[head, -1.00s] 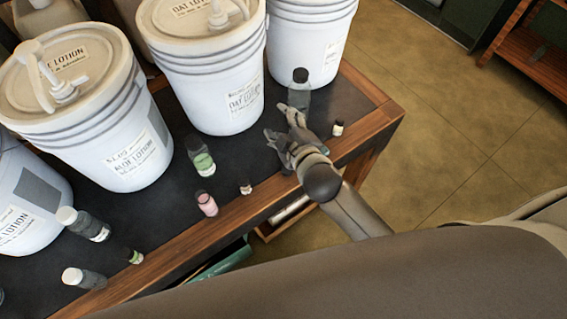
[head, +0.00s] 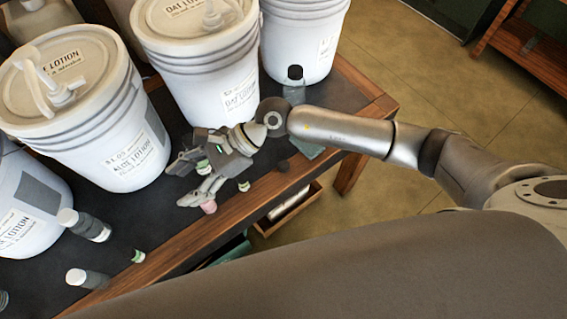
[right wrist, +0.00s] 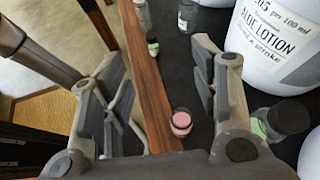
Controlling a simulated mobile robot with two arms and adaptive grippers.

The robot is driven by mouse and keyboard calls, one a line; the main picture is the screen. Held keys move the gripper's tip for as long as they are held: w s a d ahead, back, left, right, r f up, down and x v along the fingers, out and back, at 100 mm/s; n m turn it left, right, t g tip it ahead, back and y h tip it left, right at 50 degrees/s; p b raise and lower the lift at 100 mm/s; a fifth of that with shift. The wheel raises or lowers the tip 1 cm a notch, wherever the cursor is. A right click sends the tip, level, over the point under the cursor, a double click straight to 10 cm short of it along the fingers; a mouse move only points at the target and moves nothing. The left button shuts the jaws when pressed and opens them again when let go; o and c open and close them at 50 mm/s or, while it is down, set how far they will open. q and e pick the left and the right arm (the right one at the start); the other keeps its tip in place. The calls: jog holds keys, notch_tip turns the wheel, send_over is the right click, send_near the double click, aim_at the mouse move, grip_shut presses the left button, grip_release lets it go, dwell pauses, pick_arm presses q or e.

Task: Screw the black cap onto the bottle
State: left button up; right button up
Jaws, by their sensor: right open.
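Another dark bottle with a black cap (head: 295,82) stands upright farther back. My right gripper (head: 183,182) is open and empty, low over the table, left of the black piece. In the right wrist view its fingers (right wrist: 158,58) are spread, with a pink bottle (right wrist: 181,123) showing between them. My left gripper is not in view.
Large white lotion buckets (head: 118,150) line the back of the table. A green-labelled bottle (right wrist: 282,118) stands beside the right gripper, and a small bottle (head: 244,186) is near it. White-capped bottles (head: 88,278) stand at the left. The wooden front edge (head: 225,218) is close.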

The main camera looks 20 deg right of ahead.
jog(key=w+d+f+n+h, duration=0.2)
jog(key=d+f+n+h, duration=0.3)
jog(key=d, duration=0.3)
jog(key=n+t+h, duration=0.2)
jog(key=h, duration=0.5)
send_over(283, 166)
notch_tip(283, 166, down, 4)
jog(key=shift+s+r, duration=0.1)
notch_tip(283, 166, down, 5)
jog(key=shift+r+p, duration=0.1)
jog(key=shift+p, duration=0.75)
jog(key=shift+f, duration=0.4)
